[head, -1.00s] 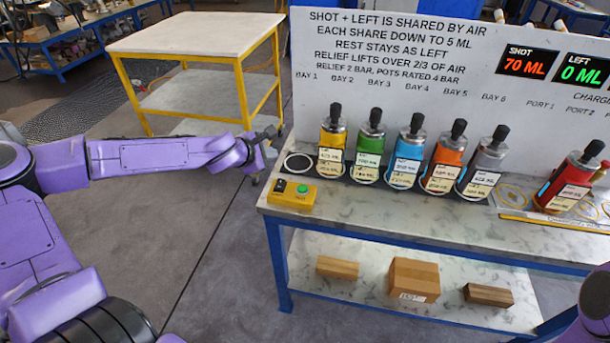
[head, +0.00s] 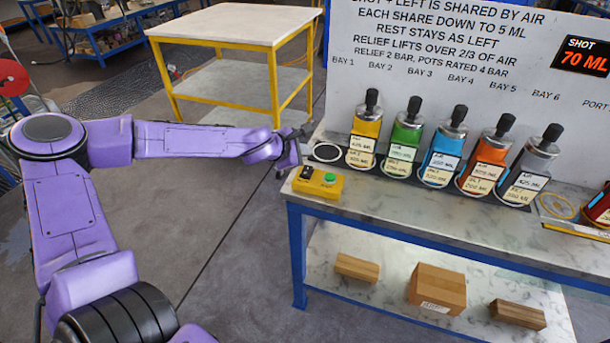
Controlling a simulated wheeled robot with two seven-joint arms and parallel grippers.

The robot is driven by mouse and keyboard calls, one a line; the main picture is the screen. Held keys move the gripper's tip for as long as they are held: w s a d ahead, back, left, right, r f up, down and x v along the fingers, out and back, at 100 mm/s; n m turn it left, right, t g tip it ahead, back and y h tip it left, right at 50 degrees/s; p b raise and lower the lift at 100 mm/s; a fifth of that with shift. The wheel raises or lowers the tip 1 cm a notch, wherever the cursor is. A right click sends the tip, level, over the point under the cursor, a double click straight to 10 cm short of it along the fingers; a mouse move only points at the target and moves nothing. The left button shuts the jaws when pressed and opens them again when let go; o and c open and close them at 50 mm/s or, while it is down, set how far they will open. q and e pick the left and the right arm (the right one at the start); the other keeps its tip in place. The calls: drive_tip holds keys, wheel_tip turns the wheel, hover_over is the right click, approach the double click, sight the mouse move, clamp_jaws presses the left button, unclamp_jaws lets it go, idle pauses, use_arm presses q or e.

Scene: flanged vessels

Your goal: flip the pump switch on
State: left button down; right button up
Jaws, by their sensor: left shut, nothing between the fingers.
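The yellow switch box (head: 318,183) sits at the left front corner of the bench top. It carries a black rocker switch (head: 306,173) on its left part and a green button or lamp (head: 330,177) on its right. My left gripper (head: 299,134) is shut and empty. In the picture it appears just above and left of the box, by the bench's left edge, apart from the switch. My right gripper is not in view.
A lettered white panel (head: 450,60) stands behind. A yellow-framed table (head: 235,25) is further back.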

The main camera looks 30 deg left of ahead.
sight(306, 170)
use_arm(q)
drive_tip(key=shift+w+f+b, duration=0.15)
drive_tip(key=shift+f+b, duration=0.35)
drive_tip(key=shift+f, duration=0.35)
drive_tip(key=shift+w+f+b, duration=0.15)
drive_tip(key=shift+f+b, duration=0.3)
drive_tip(key=shift+f, duration=0.35)
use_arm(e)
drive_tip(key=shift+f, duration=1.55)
use_arm(q)
drive_tip(key=shift+w+f+b, duration=0.15)
drive_tip(key=shift+f+b, duration=0.2)
drive_tip(key=shift+f, duration=0.05)
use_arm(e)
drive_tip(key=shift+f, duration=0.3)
use_arm(q)
drive_tip(key=shift+f+b, duration=0.3)
drive_tip(key=shift+f, duration=0.1)
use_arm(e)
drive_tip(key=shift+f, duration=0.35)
use_arm(q)
drive_tip(key=shift+r, duration=0.15)
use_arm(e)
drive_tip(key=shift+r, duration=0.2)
use_arm(q)
drive_tip(key=shift+r+p, duration=0.7)
drive_tip(key=shift+p, duration=0.25)
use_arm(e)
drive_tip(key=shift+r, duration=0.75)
